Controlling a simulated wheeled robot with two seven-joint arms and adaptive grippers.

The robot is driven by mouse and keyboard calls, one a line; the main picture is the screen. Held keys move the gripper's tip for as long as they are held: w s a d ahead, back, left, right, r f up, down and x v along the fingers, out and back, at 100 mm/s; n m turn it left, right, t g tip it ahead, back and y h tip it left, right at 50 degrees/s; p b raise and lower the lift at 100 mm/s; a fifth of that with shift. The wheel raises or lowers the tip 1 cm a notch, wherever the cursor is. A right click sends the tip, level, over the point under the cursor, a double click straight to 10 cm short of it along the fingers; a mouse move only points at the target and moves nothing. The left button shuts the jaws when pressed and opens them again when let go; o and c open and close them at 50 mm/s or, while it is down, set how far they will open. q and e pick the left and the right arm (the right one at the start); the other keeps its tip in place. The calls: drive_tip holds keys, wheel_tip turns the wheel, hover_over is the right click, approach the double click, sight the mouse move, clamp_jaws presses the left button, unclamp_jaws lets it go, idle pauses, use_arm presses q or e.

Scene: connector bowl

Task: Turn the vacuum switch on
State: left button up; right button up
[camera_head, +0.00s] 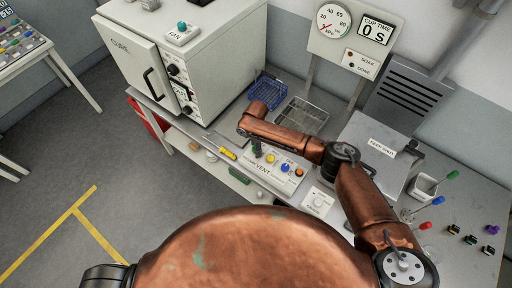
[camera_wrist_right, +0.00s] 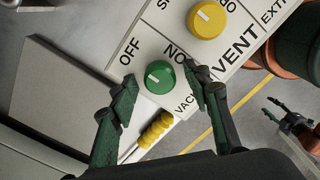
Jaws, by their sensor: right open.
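The vacuum switch is a round green knob (camera_wrist_right: 160,77) on a white panel in the right wrist view, with a small white mark on its face. "OFF" is printed beside it, and part of a "VACU" label shows, cut off by a finger. My right gripper (camera_wrist_right: 161,88) is open, with one dark finger on each side of the knob; I cannot tell whether they touch it. In the head view my right gripper (camera_head: 257,151) is over the left end of the panel (camera_head: 262,175). My left gripper (camera_wrist_right: 277,114) appears open and empty, away from the panel.
A yellow knob (camera_wrist_right: 206,20) neighbours the green one, and a blue knob (camera_head: 285,168) is further along. A yellow-handled tool (camera_wrist_right: 155,130) lies beside the panel. A white oven (camera_head: 215,60) stands at the left, a blue basket (camera_head: 267,93) behind. A pressure gauge (camera_head: 333,20) hangs above.

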drive_tip(key=shift+c, duration=0.6)
drive_tip(key=c, duration=1)
drive_tip(key=shift+c, duration=0.2)
drive_tip(key=m+p, duration=0.2)
drive_tip(key=m, duration=0.1)
drive_tip(key=shift+r+m, duration=0.1)
drive_tip(key=shift+m, duration=0.2)
drive_tip(key=m+p, duration=0.3)
drive_tip(key=m, duration=0.2)
drive_tip(key=m+p, duration=0.1)
drive_tip(key=m, duration=0.4)
drive_tip(key=shift+p, duration=0.3)
drive_tip(key=shift+m+p, duration=0.6)
drive_tip(key=shift+m, duration=1.5)
